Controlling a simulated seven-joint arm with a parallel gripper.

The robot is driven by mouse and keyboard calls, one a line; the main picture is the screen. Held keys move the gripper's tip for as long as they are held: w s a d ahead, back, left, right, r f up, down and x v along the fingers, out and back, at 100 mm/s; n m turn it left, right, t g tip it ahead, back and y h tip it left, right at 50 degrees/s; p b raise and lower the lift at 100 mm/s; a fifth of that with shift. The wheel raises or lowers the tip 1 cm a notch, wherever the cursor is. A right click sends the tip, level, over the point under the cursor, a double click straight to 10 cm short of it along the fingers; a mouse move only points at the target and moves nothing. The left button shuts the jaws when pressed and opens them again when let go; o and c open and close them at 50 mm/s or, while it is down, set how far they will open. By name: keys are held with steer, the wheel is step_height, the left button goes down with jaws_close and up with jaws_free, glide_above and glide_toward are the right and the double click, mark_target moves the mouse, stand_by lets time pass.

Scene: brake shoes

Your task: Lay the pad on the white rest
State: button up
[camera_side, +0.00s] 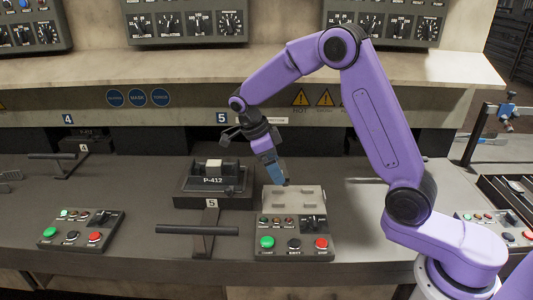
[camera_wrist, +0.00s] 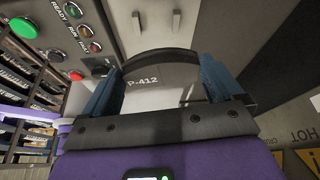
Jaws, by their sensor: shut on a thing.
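My gripper (camera_wrist: 165,92) is shut on the pad. In the wrist view, the pad shows a dark curved band (camera_wrist: 170,54) and a pale face marked P-412 (camera_wrist: 160,82) between the blue fingers. In the side view, my gripper (camera_side: 275,178) points down at the back edge of the central control box, and the pad is hardly visible there. A small white block (camera_side: 214,163) sits on a dark fixture (camera_side: 212,184) marked P-412, left of my gripper. I cannot tell whether it is the white rest. A light grey plate (camera_side: 295,194) with two small upright parts is just below my gripper.
The central control box (camera_side: 291,245) has green, black and red buttons. A dark T-shaped handle (camera_side: 200,230) stands left of it. Another control box (camera_side: 80,231) is further left. A shelf with panels overhangs the back.

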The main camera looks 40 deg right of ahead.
steer(key=shift+s+d+f+m, duration=0.1)
steer(key=shift+d+f+m, duration=0.05)
steer(key=shift+f+m, duration=0.3)
steer(key=shift+f, duration=2.95)
steer(key=shift+f, duration=0.4)
steer(key=o, duration=0.9)
steer(key=v, duration=1.7)
steer(key=s+a+n+t+y, duration=0.1)
steer(key=s+a+n, duration=0.1)
steer(key=s+n, duration=0.75)
steer(key=s+a+n+t+y, duration=0.15)
steer(key=s+n, duration=0.45)
steer(key=n, duration=0.6)
steer(key=s+d+f+n, duration=0.2)
steer(key=s+d+n, duration=0.1)
steer(key=s+n, duration=0.5)
steer(key=s+d+f+n+y, duration=0.1)
steer(key=s+d+n, duration=0.2)
steer(key=s+n, duration=0.6)
steer(key=s, duration=0.2)
steer(key=shift+s+d+f, duration=0.15)
steer(key=shift+s+f, duration=0.1)
steer(key=shift+f, duration=0.15)
